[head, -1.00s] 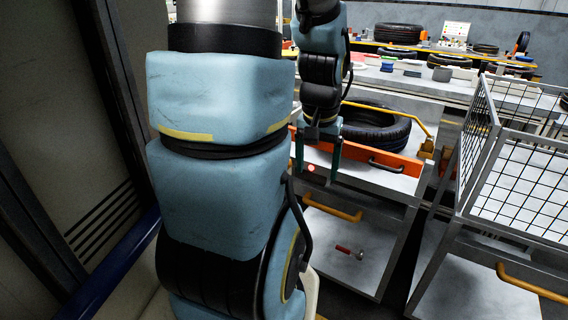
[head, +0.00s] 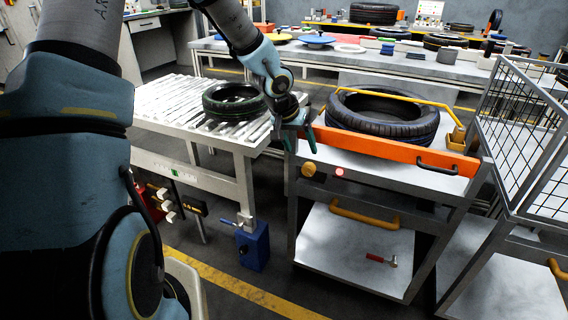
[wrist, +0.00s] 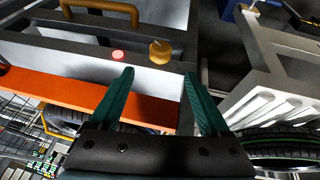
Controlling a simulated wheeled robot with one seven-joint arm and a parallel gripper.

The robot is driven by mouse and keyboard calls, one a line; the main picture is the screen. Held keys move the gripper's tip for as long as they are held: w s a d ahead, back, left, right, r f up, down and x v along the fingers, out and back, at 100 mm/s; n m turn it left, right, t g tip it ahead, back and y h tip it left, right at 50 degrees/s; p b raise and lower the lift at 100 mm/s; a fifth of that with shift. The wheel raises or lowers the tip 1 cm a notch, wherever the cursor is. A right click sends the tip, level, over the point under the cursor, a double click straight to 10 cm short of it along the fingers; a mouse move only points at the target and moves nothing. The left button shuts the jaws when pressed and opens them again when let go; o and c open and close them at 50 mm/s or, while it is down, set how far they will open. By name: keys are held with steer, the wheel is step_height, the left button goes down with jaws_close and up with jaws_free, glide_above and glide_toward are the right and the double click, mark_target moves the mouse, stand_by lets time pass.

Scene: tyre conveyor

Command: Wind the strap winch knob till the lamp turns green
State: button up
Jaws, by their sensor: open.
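The winch knob (head: 308,169) is a round amber knob on the front of the grey tyre cart, below the left end of the orange bar. The lamp (head: 339,172) right of it glows red. My gripper (head: 298,145) is open and empty, just above the knob and apart from it in the head view. In the wrist view the knob (wrist: 161,52) lies just beyond the gap between the two green fingertips (wrist: 157,72), with the red lamp (wrist: 118,55) to its left. A yellow strap or bar (head: 392,94) runs over the black tyre (head: 384,117) on the cart.
The orange bar (head: 390,149) with a black handle crosses the cart top close to my fingers. A roller conveyor (head: 170,98) with another tyre (head: 234,101) stands at left. A wire cage trolley (head: 515,130) is close at right. A yellow cart handle (head: 364,217) sticks out below.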

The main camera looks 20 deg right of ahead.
mark_target(307, 165)
steer(key=b+x, duration=0.2)
steer(key=x, duration=0.8)
steer(key=shift+f, duration=0.1)
jaws_close()
stand_by(0.4)
